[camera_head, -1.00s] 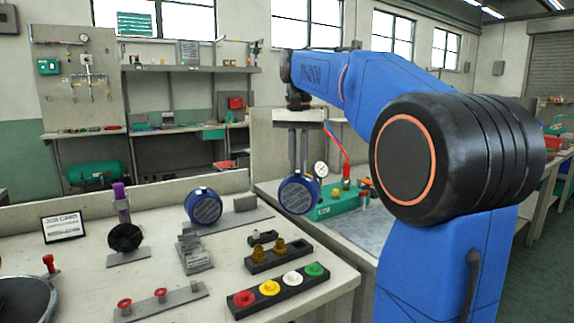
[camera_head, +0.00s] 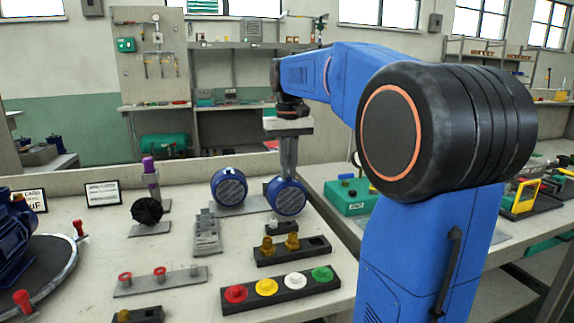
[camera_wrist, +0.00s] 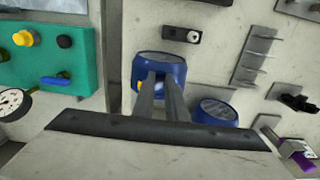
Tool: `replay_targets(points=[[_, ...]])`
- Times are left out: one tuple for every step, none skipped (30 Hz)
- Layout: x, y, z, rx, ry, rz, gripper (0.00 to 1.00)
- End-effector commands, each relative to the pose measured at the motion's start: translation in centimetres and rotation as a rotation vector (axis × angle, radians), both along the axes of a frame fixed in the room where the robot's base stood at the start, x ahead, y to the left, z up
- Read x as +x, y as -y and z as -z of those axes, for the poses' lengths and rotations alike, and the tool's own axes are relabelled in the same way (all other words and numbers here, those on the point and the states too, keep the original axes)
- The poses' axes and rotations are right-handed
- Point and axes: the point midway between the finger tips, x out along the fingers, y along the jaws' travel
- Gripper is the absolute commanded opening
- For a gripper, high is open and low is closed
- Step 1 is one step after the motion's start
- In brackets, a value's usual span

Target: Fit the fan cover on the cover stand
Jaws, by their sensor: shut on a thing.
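My gripper (camera_head: 287,176) is shut on a blue round fan cover (camera_head: 287,198) with a grey grille face. The cover hangs upright below the fingers; it also shows between them in the wrist view (camera_wrist: 147,68). A second blue fan cover (camera_head: 229,188) stands at the left end of a grey plate, which looks like the cover stand (camera_head: 232,211); this second cover also shows in the wrist view (camera_wrist: 216,112). The held cover hides the plate's right end in the head view. I cannot tell if it touches the stand.
In front are a dark block with brass fittings (camera_head: 268,258) and a black strip with coloured caps (camera_head: 283,288). A stepped grey rack (camera_head: 207,232) and a black fan (camera_head: 147,211) stand left. A green box (camera_head: 349,196) is on the right bench.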

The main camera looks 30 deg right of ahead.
Motion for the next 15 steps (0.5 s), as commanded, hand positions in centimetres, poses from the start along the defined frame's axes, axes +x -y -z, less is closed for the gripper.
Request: replay_targets(points=[[0.0, 0.0, 0.0, 0.000, 0.000, -0.003, 0.00], [0.0, 0.0, 0.1, 0.000, 0.000, -0.004, 0.00], [0.1, 0.1, 0.1, 0.000, 0.000, -0.005, 0.00], [0.2, 0.1, 0.1, 0.000, 0.000, -0.006, 0.00], [0.3, 0.1, 0.1, 0.000, 0.000, -0.006, 0.00], [0.5, 0.2, 0.1, 0.000, 0.000, -0.006, 0.00], [0.7, 0.2, 0.1, 0.000, 0.000, -0.006, 0.00], [0.9, 0.3, 0.1, 0.000, 0.000, -0.006, 0.00], [1.2, 0.4, 0.1, 0.000, 0.000, -0.006, 0.00], [1.4, 0.4, 0.1, 0.000, 0.000, -0.005, 0.00], [1.6, 0.5, 0.1, 0.000, -0.001, -0.005, 0.00], [2.0, 0.6, 0.1, 0.000, -0.001, -0.005, 0.00], [2.2, 0.7, 0.1, 0.000, 0.000, -0.005, 0.00], [2.4, 0.7, 0.1, 0.000, 0.000, -0.005, 0.00], [2.7, 0.8, 0.1, 0.000, 0.000, -0.005, 0.00]])
